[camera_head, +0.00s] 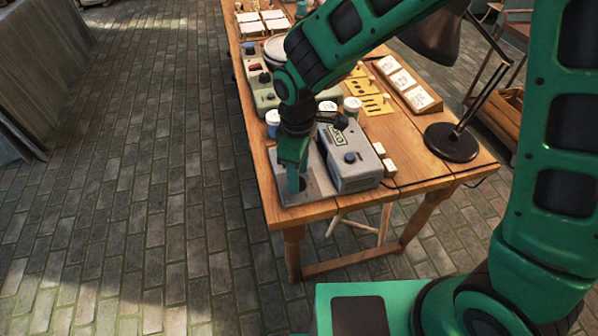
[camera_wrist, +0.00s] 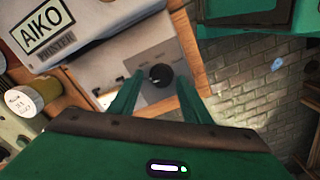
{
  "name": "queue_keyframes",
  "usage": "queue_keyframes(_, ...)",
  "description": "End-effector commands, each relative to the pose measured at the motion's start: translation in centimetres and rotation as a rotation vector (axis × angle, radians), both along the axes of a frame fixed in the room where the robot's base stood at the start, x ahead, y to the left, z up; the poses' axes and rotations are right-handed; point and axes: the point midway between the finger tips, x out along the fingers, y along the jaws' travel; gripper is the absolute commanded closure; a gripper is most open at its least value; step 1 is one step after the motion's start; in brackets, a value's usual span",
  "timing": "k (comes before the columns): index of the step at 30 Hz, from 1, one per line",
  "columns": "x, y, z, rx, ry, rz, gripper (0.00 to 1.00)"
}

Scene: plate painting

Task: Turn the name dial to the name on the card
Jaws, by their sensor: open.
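A black round dial (camera_wrist: 160,75) stands on a flat grey panel (camera_wrist: 110,75) in the wrist view. Small marks around it are too small to read. My gripper (camera_wrist: 161,71) is open, with one finger on each side of the dial; I cannot tell whether they touch it. A card (camera_wrist: 42,26) reading AIKO is on the grey printer box (camera_wrist: 95,22). In the head view my gripper (camera_head: 293,178) points down over the panel (camera_head: 322,184) at the table's near corner, and the printer box (camera_head: 357,174) is to its right.
The wooden table (camera_head: 425,170) holds a black lamp base (camera_head: 452,143), a rack of white cards (camera_head: 403,80), yellow stencils (camera_head: 375,104) and paint jars (camera_head: 352,106). The table's edge is close to the panel. Brick floor (camera_head: 150,200) lies open to the left.

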Motion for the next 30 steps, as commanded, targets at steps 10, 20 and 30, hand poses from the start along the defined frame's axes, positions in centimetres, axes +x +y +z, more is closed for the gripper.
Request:
queue_keyframes(10, 0.2, 0.0, 6.2, 0.003, -0.004, -0.001, 0.57)
queue_keyframes(20, 0.2, -0.1, 9.8, 0.001, -0.001, -0.002, 0.57)
queue_keyframes(30, 0.2, -0.1, 10.1, 0.0, -0.001, -0.002, 0.57)
